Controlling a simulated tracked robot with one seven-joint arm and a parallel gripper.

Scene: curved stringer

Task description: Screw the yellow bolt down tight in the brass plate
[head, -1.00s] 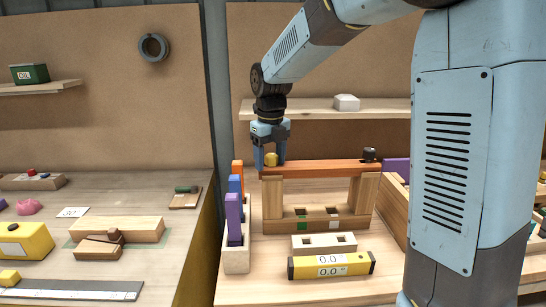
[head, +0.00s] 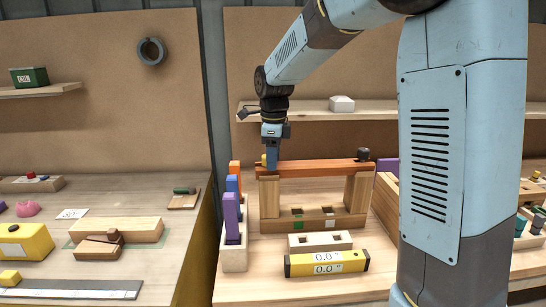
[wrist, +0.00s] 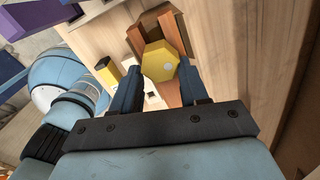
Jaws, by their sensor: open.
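The yellow bolt (head: 264,159) has a hexagonal head and stands at the left end of the orange-brown bar (head: 318,168). In the wrist view its head (wrist: 160,62) shows from above, with a small pale spot on it. My gripper (head: 271,160) is open and points down at the bolt. In the wrist view the two blue fingers (wrist: 159,72) lie to either side of the head, with gaps visible. In the head view a finger partly covers the bolt. I cannot make out the brass plate; how far the bolt is seated is unclear.
A dark knob (head: 364,154) stands at the bar's right end. A rack with orange, blue and purple blocks (head: 235,260) stands to the left. A yellow level (head: 327,263) and a pale block with two holes (head: 320,241) lie in front.

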